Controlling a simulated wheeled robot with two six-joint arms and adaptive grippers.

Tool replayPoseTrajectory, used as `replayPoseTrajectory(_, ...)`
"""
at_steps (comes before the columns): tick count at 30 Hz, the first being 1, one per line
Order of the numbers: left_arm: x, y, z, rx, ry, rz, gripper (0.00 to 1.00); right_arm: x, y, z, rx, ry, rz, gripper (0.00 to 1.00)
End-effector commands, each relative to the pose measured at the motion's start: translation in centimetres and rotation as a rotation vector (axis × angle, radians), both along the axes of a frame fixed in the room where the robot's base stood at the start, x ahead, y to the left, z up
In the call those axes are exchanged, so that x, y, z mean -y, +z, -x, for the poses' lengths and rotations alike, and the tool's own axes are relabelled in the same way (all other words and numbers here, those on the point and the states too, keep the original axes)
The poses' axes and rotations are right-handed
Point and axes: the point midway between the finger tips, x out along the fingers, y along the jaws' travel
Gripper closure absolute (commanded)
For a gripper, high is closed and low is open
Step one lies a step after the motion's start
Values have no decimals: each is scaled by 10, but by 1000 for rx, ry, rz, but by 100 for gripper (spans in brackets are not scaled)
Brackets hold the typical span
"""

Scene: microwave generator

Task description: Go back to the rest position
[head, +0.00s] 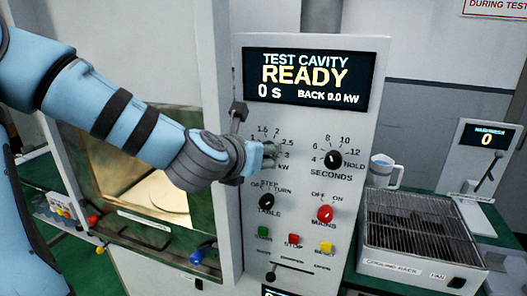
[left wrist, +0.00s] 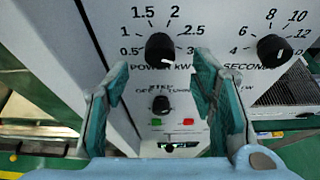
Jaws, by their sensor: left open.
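My left gripper (head: 266,158) is in front of the microwave generator's control panel (head: 302,128), at the power knob, which it mostly hides in the head view. In the left wrist view the two teal fingers of my left gripper (left wrist: 160,72) stand wide apart with nothing between them. The black power knob (left wrist: 160,48) shows beyond the gap, near the fingertips. I cannot tell whether a finger touches it. My right gripper is in neither view.
The display (head: 310,80) reads TEST CAVITY READY, 0 s. The seconds knob (head: 333,159), table knob (head: 266,201) and red mains knob (head: 325,213) are close by. The cavity window (head: 150,190) is left. A cooling rack (head: 420,222) and white mug (head: 383,170) stand right.

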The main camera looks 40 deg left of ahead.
Motion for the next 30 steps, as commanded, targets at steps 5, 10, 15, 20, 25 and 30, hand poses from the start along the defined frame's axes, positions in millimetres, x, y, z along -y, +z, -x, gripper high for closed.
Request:
replayPoseTrajectory(5,6,8,17,1,0,-1,49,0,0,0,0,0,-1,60)
replayPoseTrajectory(10,6,8,18,0,1,-1,49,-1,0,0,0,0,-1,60)
replayPoseTrajectory(15,6,8,17,0,0,-1,49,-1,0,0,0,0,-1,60)
replayPoseTrajectory(20,6,7,17,0,1,3,49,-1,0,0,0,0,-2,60)
replayPoseTrajectory(25,-2,-28,13,18,40,209,49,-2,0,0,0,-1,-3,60)
replayPoseTrajectory(30,-16,-136,18,72,273,783,49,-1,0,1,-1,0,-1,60)
